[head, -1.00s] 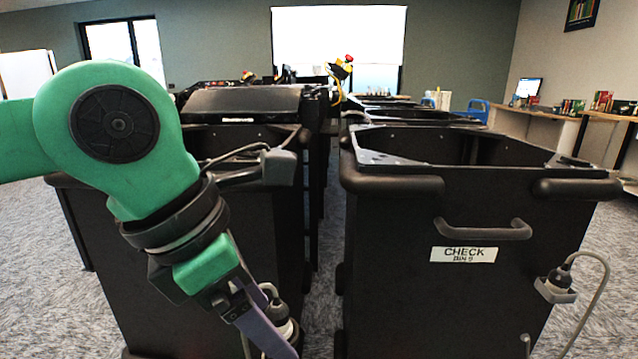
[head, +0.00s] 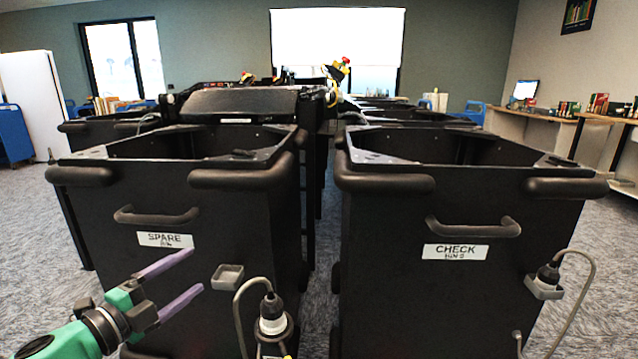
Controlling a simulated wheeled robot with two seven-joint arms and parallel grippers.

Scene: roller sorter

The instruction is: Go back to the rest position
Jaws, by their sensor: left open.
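My left gripper (head: 196,272) is at the lower left of the head view, in front of the black bin labelled SPARE (head: 92,215). Its two purple fingers are apart and point up to the right, with nothing between them. My green left arm comes in from the bottom left edge. My right gripper and arm are not in the picture.
A black bin labelled CHECK (head: 385,265) stands to the right, with a narrow gap between the bins. More bins stand behind. Grey carpet (head: 600,290) is clear at the right.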

